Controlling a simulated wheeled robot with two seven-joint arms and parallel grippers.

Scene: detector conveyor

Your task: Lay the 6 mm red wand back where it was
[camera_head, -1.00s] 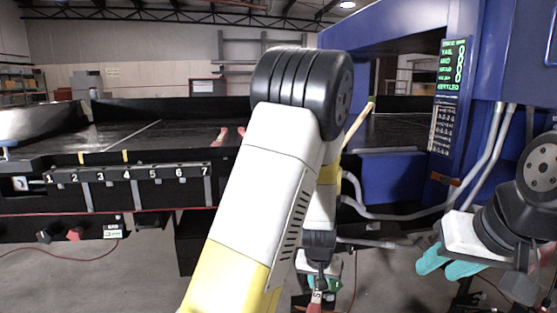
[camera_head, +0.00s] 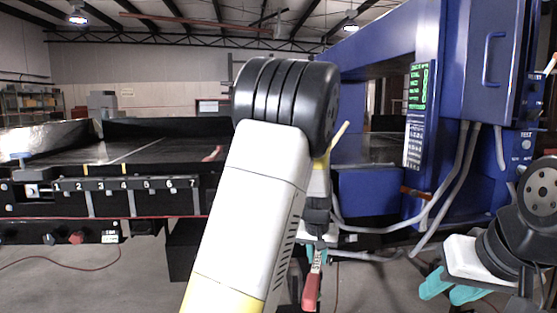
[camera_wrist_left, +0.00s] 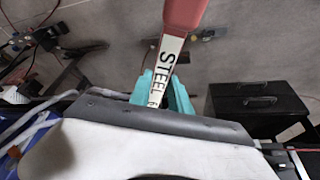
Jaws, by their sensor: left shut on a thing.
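A wand with a red handle (camera_head: 312,290) and a white label reading STEEL hangs from my left gripper (camera_head: 317,240). In the left wrist view the wand's red end (camera_wrist_left: 184,15) points away, and its label runs down between the teal fingers (camera_wrist_left: 163,92), which are shut on it. The wand hangs nearly upright in front of the machine, clear of the conveyor. My right gripper (camera_head: 450,287) is empty at the lower right; its teal fingers lie close together, and their gap is unclear. My left arm hides part of the conveyor behind it.
A rail numbered 1 to 7 (camera_head: 128,184) runs along the front of the black conveyor (camera_head: 150,150). A small red item (camera_head: 213,154) lies on the belt, partly hidden by my arm. The blue detector (camera_head: 375,190) stands at right with grey cables. A black box (camera_wrist_left: 255,105) shows in the wrist view.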

